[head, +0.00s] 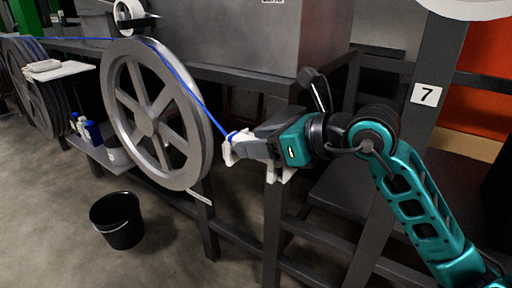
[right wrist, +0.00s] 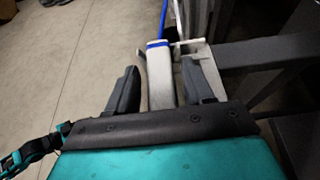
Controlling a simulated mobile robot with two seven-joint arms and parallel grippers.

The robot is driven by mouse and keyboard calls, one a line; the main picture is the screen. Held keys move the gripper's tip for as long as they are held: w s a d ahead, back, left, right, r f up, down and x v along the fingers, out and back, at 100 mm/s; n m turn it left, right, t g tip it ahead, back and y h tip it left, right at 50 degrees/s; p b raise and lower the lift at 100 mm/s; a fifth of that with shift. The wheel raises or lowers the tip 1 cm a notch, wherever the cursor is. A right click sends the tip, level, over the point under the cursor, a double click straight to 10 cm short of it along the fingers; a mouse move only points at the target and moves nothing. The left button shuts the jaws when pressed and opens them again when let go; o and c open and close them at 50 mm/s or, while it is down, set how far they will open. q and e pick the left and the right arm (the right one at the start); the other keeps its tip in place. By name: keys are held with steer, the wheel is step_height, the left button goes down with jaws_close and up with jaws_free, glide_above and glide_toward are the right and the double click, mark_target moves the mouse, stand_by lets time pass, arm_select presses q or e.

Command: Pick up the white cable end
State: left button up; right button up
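The white cable end (right wrist: 159,74) stands between the two dark fingers of my right gripper (right wrist: 160,66) in the right wrist view. Narrow gaps show on both sides of it, so the fingers look open around it. A blue band and the blue cable (right wrist: 164,18) are at its far end. In the head view the blue cable (head: 190,89) runs over the large grey wheel (head: 147,128) and down to my right gripper (head: 236,147). The white end is partly hidden there by the gripper. My left gripper is not in view.
A white bracket (right wrist: 203,50) sits close beside the cable end, near the right finger, at a grey frame bar (right wrist: 265,52). A black bucket (head: 117,220) stands on the floor at the left.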

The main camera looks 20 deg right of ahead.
steer(key=c, duration=0.8)
steer(key=shift+o, duration=0.2)
steer(key=shift+r, duration=0.1)
step_height(320, 180, up, 10)
steer(key=p, duration=0.1)
